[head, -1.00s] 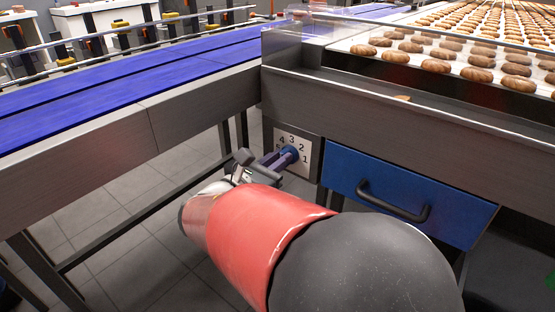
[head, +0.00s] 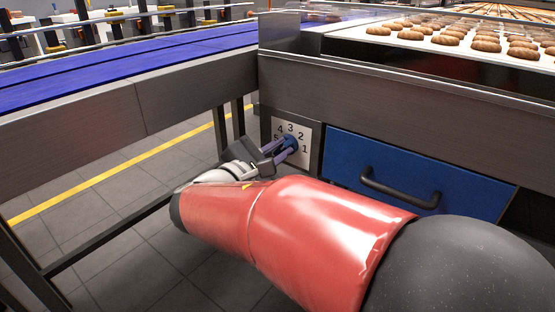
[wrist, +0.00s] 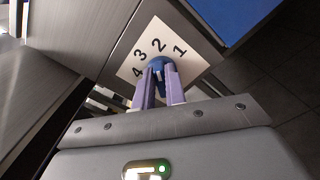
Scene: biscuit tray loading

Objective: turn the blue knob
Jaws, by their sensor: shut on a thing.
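The blue knob (head: 290,143) sits on a white dial plate (head: 305,131) with black numbers, on the metal side of the machine. In the wrist view the knob (wrist: 157,64) is at the plate's lower middle, with the numbers 1 to 4 showing around it. My gripper (head: 285,149) reaches the knob from the lower left. Its two purple fingers (wrist: 161,75) are shut on the knob, one on each side. The fingers hide part of the knob and the lower part of the plate, so I cannot tell which number it points at.
A blue drawer (head: 345,160) with a black handle (head: 400,190) is right of the dial. A blue conveyor (head: 130,65) runs at the upper left. Biscuits (head: 445,38) lie on a white belt above the drawer. Open tiled floor (head: 110,205) lies at the left.

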